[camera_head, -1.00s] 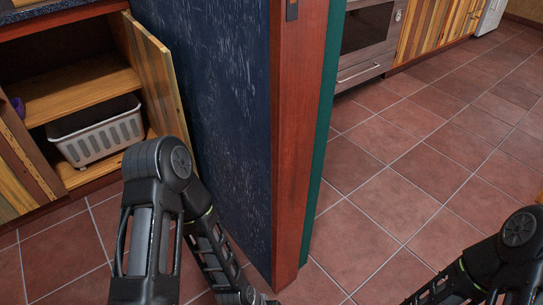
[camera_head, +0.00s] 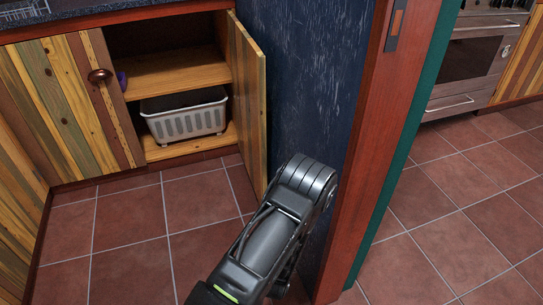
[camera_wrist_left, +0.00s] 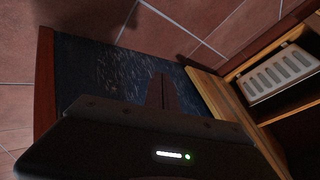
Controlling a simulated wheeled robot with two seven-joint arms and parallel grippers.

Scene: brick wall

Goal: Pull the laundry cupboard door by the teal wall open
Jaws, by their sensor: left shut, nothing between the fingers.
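The striped wooden cupboard door (camera_head: 248,105) beside the dark blue wall stands swung out wide, its edge toward me, close to the wall. The cupboard behind it is open, with a shelf (camera_head: 180,78) and a white slatted basket (camera_head: 187,117) inside. In the left wrist view the door (camera_wrist_left: 208,95) shows right of the fingers and the basket (camera_wrist_left: 280,72) beyond it. My left gripper (camera_wrist_left: 162,92) is shut and empty, in front of the blue wall and apart from the door. In the head view my left arm hides it. My right gripper is out of view.
A second striped door (camera_head: 75,100) with a round dark knob (camera_head: 99,76) is shut at the left. The blue wall (camera_head: 305,80) ends in a red-brown post (camera_head: 375,150) with teal trim (camera_head: 410,130). Tiled floor (camera_head: 130,220) is clear before the cupboard. An oven (camera_head: 470,60) stands at the right.

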